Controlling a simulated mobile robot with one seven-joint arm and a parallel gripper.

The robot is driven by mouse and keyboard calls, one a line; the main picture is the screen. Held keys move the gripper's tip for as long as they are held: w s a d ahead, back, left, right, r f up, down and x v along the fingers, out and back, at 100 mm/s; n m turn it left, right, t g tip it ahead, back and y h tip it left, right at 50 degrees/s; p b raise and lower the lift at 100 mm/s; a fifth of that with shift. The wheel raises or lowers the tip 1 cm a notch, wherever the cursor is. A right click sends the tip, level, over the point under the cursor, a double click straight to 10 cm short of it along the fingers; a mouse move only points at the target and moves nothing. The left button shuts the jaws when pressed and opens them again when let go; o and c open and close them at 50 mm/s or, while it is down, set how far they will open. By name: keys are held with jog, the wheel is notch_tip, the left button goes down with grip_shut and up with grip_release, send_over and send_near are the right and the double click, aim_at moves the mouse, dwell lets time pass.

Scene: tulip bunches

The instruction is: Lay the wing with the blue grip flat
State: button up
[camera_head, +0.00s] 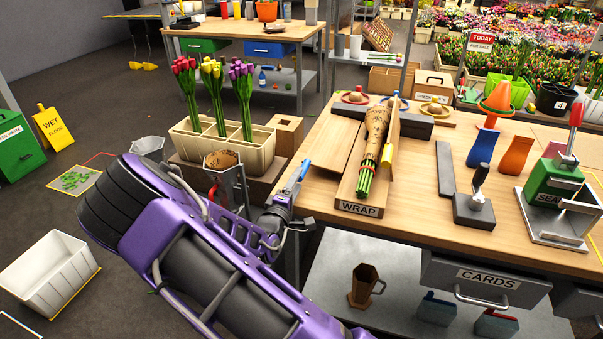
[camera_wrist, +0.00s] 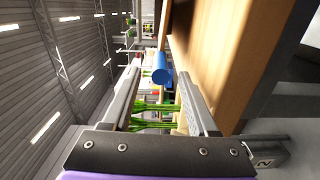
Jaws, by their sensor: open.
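The wrap board (camera_head: 358,209), labelled WRAP, lies on the bench with a paper-wrapped tulip bunch (camera_head: 375,135) on it, green stems toward me. A plain wooden wing (camera_head: 333,148) is left of the bunch and looks roughly level; its exact tilt is unclear. The blue grip (camera_head: 302,171) shows at its left edge. The other wing, with a yellow grip (camera_head: 387,154), stands raised right of the bunch. My gripper (camera_head: 291,188) is at the bench's left edge, close to the blue grip. In the wrist view, my open jaws (camera_wrist: 160,74) have the blue grip (camera_wrist: 163,75) between their tips; contact is unclear.
A cream planter (camera_head: 220,138) with tulip bunches stands left of the bench. A stamp (camera_head: 477,195) and a green sealer (camera_head: 556,180) are on the right of the bench.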

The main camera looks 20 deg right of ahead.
jog(key=v, duration=1.2)
jog(key=shift+p, duration=0.4)
